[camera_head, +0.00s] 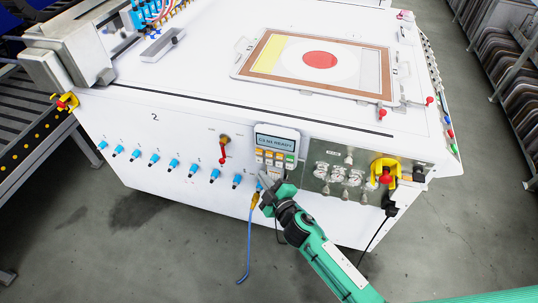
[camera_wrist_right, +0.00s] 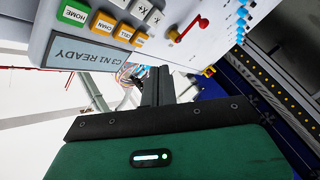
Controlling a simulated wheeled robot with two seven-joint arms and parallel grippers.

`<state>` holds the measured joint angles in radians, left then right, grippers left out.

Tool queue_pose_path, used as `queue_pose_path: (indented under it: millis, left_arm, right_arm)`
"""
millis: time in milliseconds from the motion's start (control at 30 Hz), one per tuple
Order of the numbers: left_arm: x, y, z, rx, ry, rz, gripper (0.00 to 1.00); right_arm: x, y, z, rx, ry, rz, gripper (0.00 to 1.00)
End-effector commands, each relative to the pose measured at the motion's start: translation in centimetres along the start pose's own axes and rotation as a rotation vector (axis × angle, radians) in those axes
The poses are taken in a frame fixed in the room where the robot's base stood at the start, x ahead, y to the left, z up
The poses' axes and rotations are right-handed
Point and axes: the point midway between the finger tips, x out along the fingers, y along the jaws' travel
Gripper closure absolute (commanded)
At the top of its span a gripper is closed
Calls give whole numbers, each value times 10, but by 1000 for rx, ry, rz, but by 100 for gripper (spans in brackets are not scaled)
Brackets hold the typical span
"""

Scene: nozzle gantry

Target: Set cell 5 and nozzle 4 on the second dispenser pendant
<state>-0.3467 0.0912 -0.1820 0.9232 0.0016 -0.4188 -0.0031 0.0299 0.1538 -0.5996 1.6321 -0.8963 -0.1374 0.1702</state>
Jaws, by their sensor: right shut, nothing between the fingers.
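The dispenser pendant (camera_head: 290,132) is a grey-white box on the machine's front panel. Its screen (camera_wrist_right: 75,52) reads "C3 N1 READY" in the right wrist view. Below the screen are orange, white and green keys (camera_head: 276,158). My right gripper (camera_head: 263,181) is shut and empty at the lower part of the pendant, hiding some lower keys. I cannot tell whether the fingertips touch it. My left gripper is out of view.
The white machine (camera_head: 200,100) bears a "2" on its front. Blue fittings (camera_head: 172,165) line the front left of the pendant, with a red-handled lever (camera_head: 223,148) nearby. A gauge panel (camera_head: 340,175) and a red knob on yellow (camera_head: 386,175) are to the right. A blue hose (camera_head: 249,240) hangs below.

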Motion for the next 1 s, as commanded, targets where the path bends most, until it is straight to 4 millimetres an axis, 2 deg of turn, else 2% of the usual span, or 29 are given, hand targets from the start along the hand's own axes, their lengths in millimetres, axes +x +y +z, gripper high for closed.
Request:
queue_pose_path:
  millis: [267,1000]
  left_arm:
    - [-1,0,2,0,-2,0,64]
    - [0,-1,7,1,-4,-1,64]
  right_arm:
    - [-5,-2,-4,-268,-8,-7,100]
    - [-22,-14,-19,-1342,-10,-65,100]
